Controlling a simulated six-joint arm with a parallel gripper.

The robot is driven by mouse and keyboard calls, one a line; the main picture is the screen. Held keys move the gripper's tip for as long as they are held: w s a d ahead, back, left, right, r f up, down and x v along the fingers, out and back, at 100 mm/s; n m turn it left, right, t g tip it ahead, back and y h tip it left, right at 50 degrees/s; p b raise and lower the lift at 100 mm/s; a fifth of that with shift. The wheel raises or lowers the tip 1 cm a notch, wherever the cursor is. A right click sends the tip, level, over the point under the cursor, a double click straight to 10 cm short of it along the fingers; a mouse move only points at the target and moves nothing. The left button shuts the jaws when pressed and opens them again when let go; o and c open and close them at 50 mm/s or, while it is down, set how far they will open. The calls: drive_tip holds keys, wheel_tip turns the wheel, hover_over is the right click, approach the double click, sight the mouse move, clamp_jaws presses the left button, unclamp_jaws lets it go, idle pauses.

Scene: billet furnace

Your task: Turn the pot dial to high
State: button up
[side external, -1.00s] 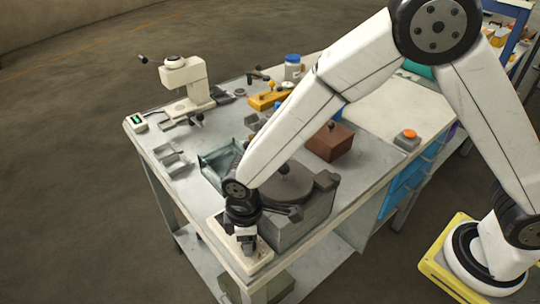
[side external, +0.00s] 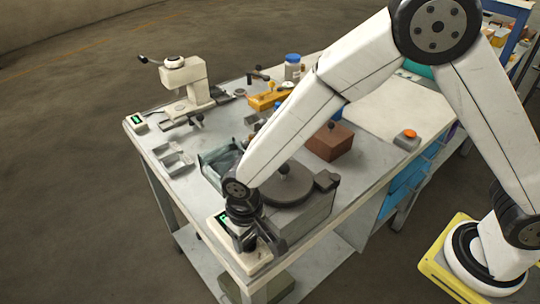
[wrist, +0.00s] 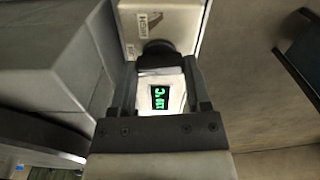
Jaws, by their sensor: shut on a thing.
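The pot dial (wrist: 158,48) is a dark round knob on a cream control box (wrist: 185,22). In the wrist view my gripper (wrist: 158,62) has one finger on each side of the dial and is shut on it. A lit green display (wrist: 160,97) on the box shows between the fingers, its characters too small and turned to read surely. In the side view the control box (side external: 257,262) sits at the table's near corner, with my gripper (side external: 264,246) down over it, hiding the dial. Any high mark on the dial cannot be made out.
A grey furnace block with a round lid (side external: 288,190) stands right beside the control box. A glassy open bin (side external: 212,160) and a brown box (side external: 330,142) stand behind. A cream press (side external: 186,85) and small metal trays (side external: 172,160) are at the left.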

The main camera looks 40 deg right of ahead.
sight(248, 239)
drive_tip(key=m, duration=1.3)
drive_tip(key=shift+m, duration=0.4)
drive_tip(key=o, duration=1.3)
drive_tip(key=shift+r, duration=3.95)
